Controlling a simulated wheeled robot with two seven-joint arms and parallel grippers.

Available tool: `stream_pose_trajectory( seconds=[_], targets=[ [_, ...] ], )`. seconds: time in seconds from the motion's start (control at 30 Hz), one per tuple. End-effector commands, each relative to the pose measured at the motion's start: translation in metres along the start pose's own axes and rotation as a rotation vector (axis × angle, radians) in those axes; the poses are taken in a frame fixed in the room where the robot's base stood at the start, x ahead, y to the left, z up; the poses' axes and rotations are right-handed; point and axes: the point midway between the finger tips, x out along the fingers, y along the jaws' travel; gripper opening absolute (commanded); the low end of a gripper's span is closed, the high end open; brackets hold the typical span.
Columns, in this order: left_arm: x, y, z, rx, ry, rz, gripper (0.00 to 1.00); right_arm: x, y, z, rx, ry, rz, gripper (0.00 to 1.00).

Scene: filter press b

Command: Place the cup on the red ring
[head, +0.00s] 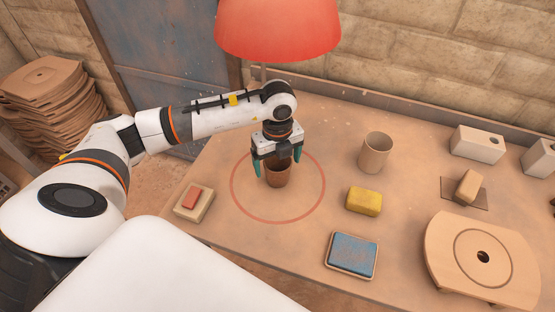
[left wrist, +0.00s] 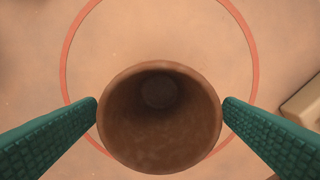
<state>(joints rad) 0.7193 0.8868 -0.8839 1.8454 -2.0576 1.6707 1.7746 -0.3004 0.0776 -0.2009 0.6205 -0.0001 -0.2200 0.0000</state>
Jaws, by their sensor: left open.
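A small brown cup (head: 278,177) stands upright on the table inside the red ring (head: 316,205), which is a thin circle on the tabletop. In the left wrist view the empty cup (left wrist: 160,150) is seen from above, mouth up, with the red ring (left wrist: 66,60) around it. My left gripper (head: 277,166) points down over the cup. Its green fingers are open, one on each side of the cup's rim, and whether they touch it I cannot tell. My right gripper is not in view.
A larger beige cup (head: 375,152) stands right of the ring. A yellow block (head: 364,201), a blue pad in a tray (head: 351,255) and a round-marked board (head: 455,260) lie further right. A red block on a tan one (head: 193,203) lies left. A red lamp shade (head: 278,28) hangs behind.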

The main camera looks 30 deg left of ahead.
Motion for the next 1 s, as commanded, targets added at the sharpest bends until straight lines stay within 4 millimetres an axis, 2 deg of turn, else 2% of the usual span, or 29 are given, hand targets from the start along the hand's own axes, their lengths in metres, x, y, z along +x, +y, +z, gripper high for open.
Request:
stream_pose_trajectory(
  seconds=[0.3, 0.43, 0.6, 1.0],
  targets=[
    [-0.052, 0.001, -0.001, 0.000, 0.003, 0.005, 0.90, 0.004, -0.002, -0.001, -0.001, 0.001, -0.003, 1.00],
    [-0.068, 0.001, -0.001, 0.000, 0.002, 0.005, 0.90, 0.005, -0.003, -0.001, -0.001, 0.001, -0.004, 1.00],
    [-0.075, 0.000, 0.000, -0.001, 0.000, 0.001, 0.90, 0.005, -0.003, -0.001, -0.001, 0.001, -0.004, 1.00],
    [-0.075, 0.000, 0.000, -0.001, 0.001, 0.001, 0.90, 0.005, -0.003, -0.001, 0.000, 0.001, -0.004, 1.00]
  ],
)
